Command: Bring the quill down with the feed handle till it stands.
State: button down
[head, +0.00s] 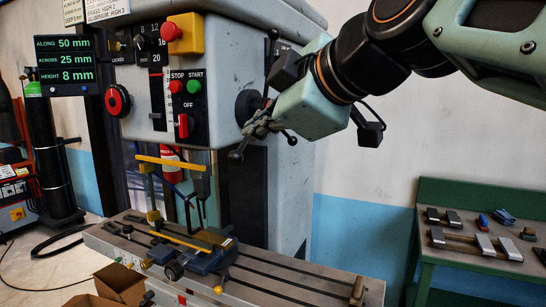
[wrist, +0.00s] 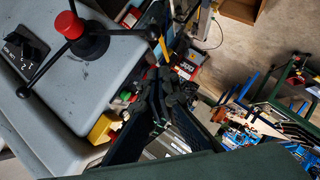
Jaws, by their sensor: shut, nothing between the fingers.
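The feed handle (wrist: 92,40) is on the right side of the machine head. In the wrist view its hub has a red cap, and dark spokes reach out from it. In the head view dark knobs (head: 236,156) show around the hub, which is partly hidden by my gripper. My gripper (head: 258,124) is at the handle in the head view. In the wrist view its dark fingers (wrist: 165,85) are together and empty, right of and below the hub. I cannot tell whether they touch a spoke. The quill, under the head, is hard to make out behind a yellow bar.
The machine head (head: 225,75) carries switches and a red button on a yellow box. A readout (head: 66,64) shows height 8 mm. The machine table (head: 300,280) holds a blue vise (head: 205,262). A green bench (head: 470,262) with metal parts stands at the right.

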jog(key=p, duration=0.2)
send_near(235, 160)
jog(key=x, duration=0.4)
jog(key=a+r+x, duration=0.1)
jog(key=x, duration=0.1)
jog(key=shift+w+a+f, duration=0.2)
jog(key=shift+w+f, duration=0.25)
jog(key=shift+w+d+f+b, duration=0.15)
jog(key=shift+f+b, duration=0.3)
jog(key=shift+b, duration=0.55)
